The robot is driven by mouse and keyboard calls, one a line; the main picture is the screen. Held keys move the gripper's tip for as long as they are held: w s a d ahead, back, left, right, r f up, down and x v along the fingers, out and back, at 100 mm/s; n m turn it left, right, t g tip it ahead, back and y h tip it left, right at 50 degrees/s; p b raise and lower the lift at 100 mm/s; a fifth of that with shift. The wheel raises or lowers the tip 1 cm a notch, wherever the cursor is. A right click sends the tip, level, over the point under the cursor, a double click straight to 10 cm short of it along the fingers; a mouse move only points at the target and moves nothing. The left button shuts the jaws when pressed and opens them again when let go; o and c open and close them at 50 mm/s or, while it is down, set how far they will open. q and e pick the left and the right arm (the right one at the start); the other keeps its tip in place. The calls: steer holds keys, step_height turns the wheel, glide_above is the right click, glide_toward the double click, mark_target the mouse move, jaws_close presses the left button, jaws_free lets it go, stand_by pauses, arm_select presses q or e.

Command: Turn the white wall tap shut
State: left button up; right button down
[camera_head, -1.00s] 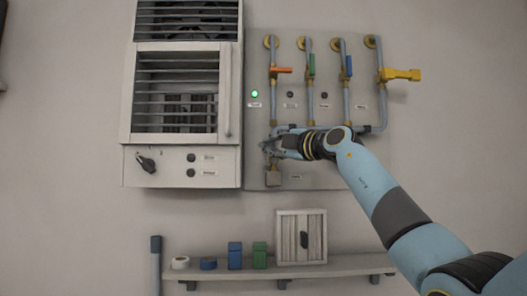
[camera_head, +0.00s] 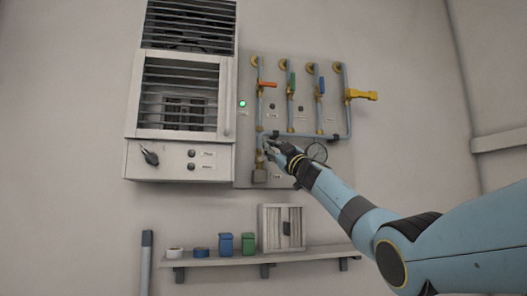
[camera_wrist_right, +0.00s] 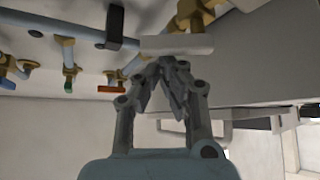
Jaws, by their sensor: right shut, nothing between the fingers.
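A white tap handle (camera_wrist_right: 178,45) shows in the right wrist view as a pale flat bar on a brass fitting. My right gripper (camera_wrist_right: 173,62) is shut and empty, with its fingertips right at the bar's near edge; I cannot tell whether they touch. In the head view my right gripper (camera_head: 269,148) is at the lower left of the pipe panel, beside the vertical pipe above a grey box fitting (camera_head: 260,175). The white handle is not clear there, being small and partly behind the fingers. My left gripper is not in view.
Taps with orange (camera_head: 268,84), green (camera_head: 292,84), blue (camera_head: 321,85) and yellow (camera_head: 361,95) handles sit higher on the panel. A round gauge (camera_head: 317,152) is right of my gripper. A louvred cabinet (camera_head: 181,150) stands close at left. A shelf (camera_head: 212,262) with small items is below.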

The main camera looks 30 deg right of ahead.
steer(key=m+h, duration=0.1)
steer(key=m, duration=0.1)
steer(key=d+f+m+t+h+b, duration=0.1)
steer(key=m+h, duration=0.1)
steer(key=shift+s+d+f, duration=0.15)
steer(key=shift+f, duration=0.2)
steer(key=shift+f, duration=0.15)
stand_by(0.6)
